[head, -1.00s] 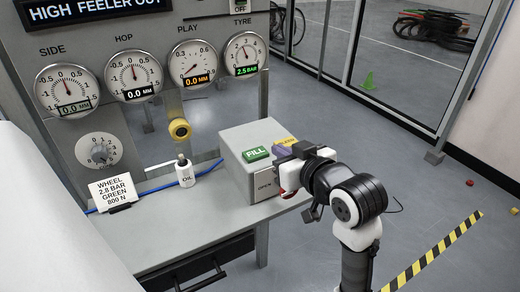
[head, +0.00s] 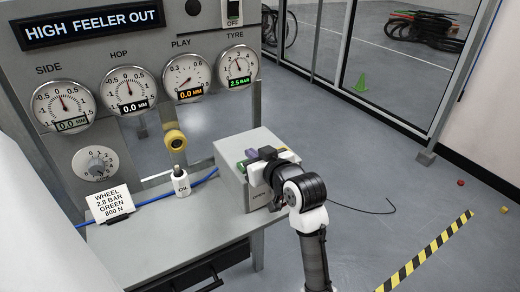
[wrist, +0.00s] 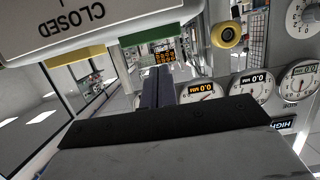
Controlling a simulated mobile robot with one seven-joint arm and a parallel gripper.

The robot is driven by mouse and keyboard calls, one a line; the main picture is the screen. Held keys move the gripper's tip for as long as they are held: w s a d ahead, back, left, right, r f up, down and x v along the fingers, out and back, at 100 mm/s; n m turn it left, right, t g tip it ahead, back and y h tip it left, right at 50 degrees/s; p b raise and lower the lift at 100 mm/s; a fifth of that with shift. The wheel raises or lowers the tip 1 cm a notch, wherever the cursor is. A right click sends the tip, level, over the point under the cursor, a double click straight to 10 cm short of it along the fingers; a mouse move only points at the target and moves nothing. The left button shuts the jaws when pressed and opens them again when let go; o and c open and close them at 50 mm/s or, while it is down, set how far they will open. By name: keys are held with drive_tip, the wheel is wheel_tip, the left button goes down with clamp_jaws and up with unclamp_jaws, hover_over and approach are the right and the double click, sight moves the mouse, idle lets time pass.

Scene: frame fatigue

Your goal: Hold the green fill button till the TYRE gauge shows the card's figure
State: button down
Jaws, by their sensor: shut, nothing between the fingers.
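The TYRE gauge (head: 237,66) reads 2.5 BAR in green digits. The white card (head: 111,204) reads WHEEL 2.8 BAR GREEN 800 N. The green fill button (head: 242,166) is on top of the grey box (head: 232,188), mostly hidden by my gripper (head: 250,154). In the wrist view the green button (wrist: 151,37) shows as a strip under the box edge, close to my gripper's dark purple fingers (wrist: 159,75). The fingers are shut and empty. I cannot tell whether they touch the button. A yellow button (wrist: 77,55) sits beside the green one.
A white oil bottle (head: 181,182) stands left of the box on the bench (head: 165,235). A yellow roller (head: 175,140) hangs behind it. The SIDE, HOP and PLAY gauges line the panel. A dial knob (head: 95,164) is above the card.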

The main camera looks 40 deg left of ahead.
drive_tip(key=shift+f, duration=1.1)
drive_tip(key=shift+f+b, duration=0.75)
drive_tip(key=shift+f, duration=0.2)
drive_tip(key=shift+s+f, duration=0.1)
drive_tip(key=shift+f, duration=0.1)
idle(1.8)
wheel_tip(320, 180, up, 5)
drive_tip(key=p, duration=0.4)
drive_tip(key=shift+a, duration=0.1)
drive_tip(key=b+v, duration=0.3)
drive_tip(key=v, duration=0.7)
drive_tip(key=shift+b, duration=0.35)
